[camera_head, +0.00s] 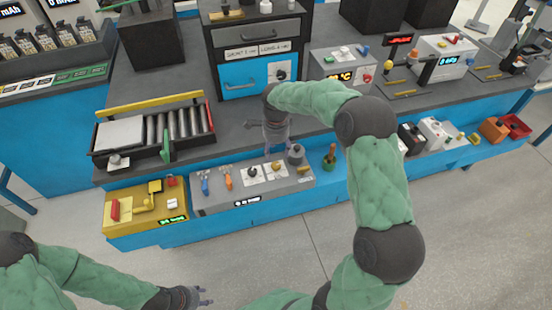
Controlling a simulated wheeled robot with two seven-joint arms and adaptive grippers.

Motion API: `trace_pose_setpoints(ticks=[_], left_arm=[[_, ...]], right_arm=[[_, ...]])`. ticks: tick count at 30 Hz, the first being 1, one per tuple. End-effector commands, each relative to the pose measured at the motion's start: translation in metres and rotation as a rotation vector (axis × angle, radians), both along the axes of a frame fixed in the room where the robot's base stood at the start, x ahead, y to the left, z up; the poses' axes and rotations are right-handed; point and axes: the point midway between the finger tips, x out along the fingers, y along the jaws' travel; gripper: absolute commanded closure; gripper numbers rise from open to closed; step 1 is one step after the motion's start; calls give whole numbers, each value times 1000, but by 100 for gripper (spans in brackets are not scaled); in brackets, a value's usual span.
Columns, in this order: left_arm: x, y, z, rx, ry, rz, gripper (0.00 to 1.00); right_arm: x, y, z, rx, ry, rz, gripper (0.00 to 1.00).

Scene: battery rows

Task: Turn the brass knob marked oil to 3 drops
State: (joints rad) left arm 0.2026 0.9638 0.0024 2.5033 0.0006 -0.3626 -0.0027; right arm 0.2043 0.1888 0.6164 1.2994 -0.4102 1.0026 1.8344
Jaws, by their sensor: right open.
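A grey control panel (225,197) at the front edge of the bench carries two small knobs on white plates. The right one looks brass-coloured (276,168); the left one is a dark knob (252,172). The labels and pointer settings are too small to read. My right gripper (277,148) is open, pointing down just behind the panel, above and apart from the brass-coloured knob as far as I can tell. My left gripper (207,296) is open and empty, low over the floor in front of the bench.
On the panel are blue (205,184) and orange (228,179) levers and a grey round part (296,153). A yellow panel (147,218) stands left. A roller conveyor (185,125) and a blue-drawer cabinet (250,75) lie behind. A green cup (330,160) stands right.

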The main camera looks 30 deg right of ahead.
Motion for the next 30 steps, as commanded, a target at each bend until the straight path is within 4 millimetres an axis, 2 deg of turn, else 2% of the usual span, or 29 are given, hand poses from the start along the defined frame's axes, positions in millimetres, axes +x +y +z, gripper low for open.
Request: trace_pose_setpoints(ticks=[3,9,30], left_arm=[[0,0,0,0,0,0,60],[0,0,0,0,0,0,60],[0,0,0,0,0,0,60]], right_arm=[[0,0,22,0,-3,-1,40],[0,0,42,1,0,0,40],[0,0,46,1,1,-1,40]])
